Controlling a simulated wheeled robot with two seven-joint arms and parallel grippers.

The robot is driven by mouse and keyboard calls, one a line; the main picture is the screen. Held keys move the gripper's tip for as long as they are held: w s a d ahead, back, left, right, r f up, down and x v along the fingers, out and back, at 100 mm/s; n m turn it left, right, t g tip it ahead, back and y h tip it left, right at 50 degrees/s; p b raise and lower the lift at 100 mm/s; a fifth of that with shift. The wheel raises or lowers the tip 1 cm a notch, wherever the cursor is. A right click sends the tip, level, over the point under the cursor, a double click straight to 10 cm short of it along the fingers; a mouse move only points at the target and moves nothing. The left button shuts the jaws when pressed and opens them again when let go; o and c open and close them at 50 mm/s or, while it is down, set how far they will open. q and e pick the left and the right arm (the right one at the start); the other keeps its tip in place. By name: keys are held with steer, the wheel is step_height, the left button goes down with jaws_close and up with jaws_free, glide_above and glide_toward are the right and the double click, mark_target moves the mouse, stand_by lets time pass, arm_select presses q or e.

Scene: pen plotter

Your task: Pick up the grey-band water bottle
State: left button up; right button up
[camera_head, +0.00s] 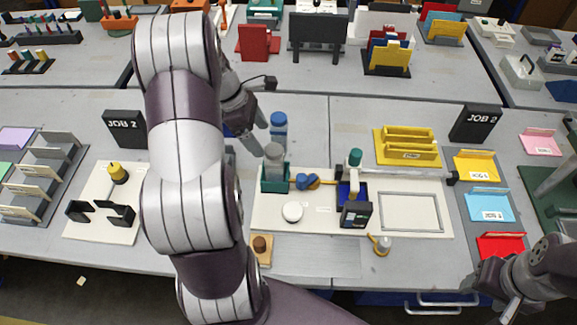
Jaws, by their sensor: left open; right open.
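A bottle with a grey top (273,158), which looks like the grey-band water bottle, stands upright in a teal holder (275,184) on the white board. A blue-topped bottle (279,124) stands just behind it. My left gripper (257,137) is open and empty, pointing down beside the two bottles on their left. Its fingertips are close to the grey-topped bottle, but I cannot tell whether they touch. My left arm hides the table to the left of the holder. My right gripper (497,293) is open and empty at the bottom right, near the table's front edge.

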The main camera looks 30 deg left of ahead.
mark_target(276, 158)
arm_select(q)
steer(key=x, duration=0.7)
steer(key=a+p+x, duration=0.1)
steer(key=x, duration=0.2)
steer(key=shift+w+d+f, duration=0.15)
steer(key=shift+w+f, duration=0.15)
steer(key=shift+f, duration=0.05)
steer(key=shift+w+d+f, duration=0.2)
steer(key=shift+f, duration=0.15)
steer(key=shift+r, duration=0.1)
steer(key=c, duration=1)
